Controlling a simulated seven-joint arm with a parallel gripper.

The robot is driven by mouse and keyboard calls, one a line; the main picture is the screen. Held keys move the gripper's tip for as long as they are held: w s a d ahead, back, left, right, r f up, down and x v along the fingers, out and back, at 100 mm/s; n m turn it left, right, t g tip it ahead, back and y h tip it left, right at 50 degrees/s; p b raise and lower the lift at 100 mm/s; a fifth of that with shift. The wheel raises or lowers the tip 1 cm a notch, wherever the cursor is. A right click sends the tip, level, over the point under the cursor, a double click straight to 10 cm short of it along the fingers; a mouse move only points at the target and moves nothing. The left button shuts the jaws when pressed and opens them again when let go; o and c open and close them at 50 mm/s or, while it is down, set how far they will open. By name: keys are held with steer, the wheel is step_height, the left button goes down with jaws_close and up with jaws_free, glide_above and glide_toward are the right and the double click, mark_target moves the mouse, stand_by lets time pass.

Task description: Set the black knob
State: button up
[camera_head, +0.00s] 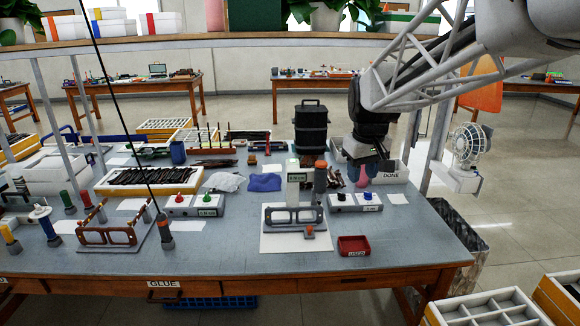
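A white control box (354,203) stands right of the middle of the table. It carries a blue knob (367,196) on its right and a small dark knob (341,197) on its left, which looks black. A second white box (193,206) to the left carries a red knob (179,197) and a green knob (207,198). My gripper (368,166) hangs from the upper right, pointing down, above and behind the box with the blue knob. It appears apart from the knobs. Its fingers are small and dark, so their opening is unclear.
A grey eyeglass frame (293,216) stands in a fixture on a white sheet. An orange-topped tool (320,180) stands upright left of the dark knob. A red tray (353,246) lies in front, and the DONE box (393,174) is behind right.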

steer(key=w+d+f+n, duration=0.2)
steer(key=w, duration=1.2)
steer(key=n+g, duration=0.2)
steer(key=n, duration=0.2)
glide_above(340, 193)
steer(key=f, duration=2.6)
steer(key=shift+s+a+f, duration=0.1)
steer(key=shift+s+f, duration=0.05)
steer(key=shift+s, duration=0.1)
steer(key=shift+w+f+n, duration=0.3)
steer(key=shift+w+f, duration=0.05)
steer(key=shift+f, duration=0.1)
steer(key=shift+f, duration=0.15)
steer(key=shift+f, duration=3.75)
